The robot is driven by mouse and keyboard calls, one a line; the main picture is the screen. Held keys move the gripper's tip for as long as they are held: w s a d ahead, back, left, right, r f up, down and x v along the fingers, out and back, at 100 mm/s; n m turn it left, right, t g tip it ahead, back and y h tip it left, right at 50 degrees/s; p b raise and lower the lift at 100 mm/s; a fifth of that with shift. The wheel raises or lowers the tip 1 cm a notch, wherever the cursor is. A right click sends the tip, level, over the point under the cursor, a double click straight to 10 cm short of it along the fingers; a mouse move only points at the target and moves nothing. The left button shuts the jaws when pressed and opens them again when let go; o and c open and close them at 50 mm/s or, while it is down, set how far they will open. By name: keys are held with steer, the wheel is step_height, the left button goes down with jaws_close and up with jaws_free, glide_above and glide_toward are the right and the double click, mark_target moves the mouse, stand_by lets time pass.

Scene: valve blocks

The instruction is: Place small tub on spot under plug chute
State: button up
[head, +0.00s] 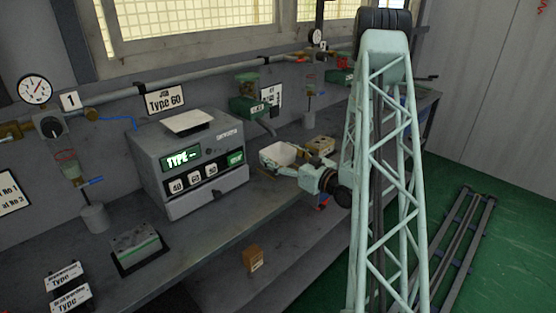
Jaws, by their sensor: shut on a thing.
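The small tub (279,154) is a pale, open-topped tub at mid-bench, to the right of the grey machine. My gripper (297,170) reaches it from the right and is shut on its near right side. The fingertips are small and partly hidden. The plug chute (266,126) slopes down to the right from a green dispenser (248,104) on the back wall. The tub is below and slightly right of the chute's lower end in the picture. I cannot tell whether the tub touches the bench. The spot under the chute cannot be made out.
The grey machine (193,165) with a lit display stands left of the tub. A tan block (320,145) sits close behind the tub on the right. A green-topped block (135,246) lies at the bench's left. Bare bench (225,209) shows in front of the machine.

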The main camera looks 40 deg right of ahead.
steer(key=shift+f, duration=1)
steer(key=shift+f+b, duration=0.2)
steer(key=shift+b, duration=0.2)
steer(key=o, duration=0.8)
steer(key=shift+o, duration=0.2)
steer(key=shift+r, duration=0.2)
steer(key=shift+s+d+p, duration=0.2)
steer(key=shift+s+p, duration=0.2)
steer(key=shift+s, duration=2.6)
steer(key=shift+s+d+p, duration=0.15)
steer(key=shift+s+p, duration=0.25)
steer(key=shift+s, duration=2.6)
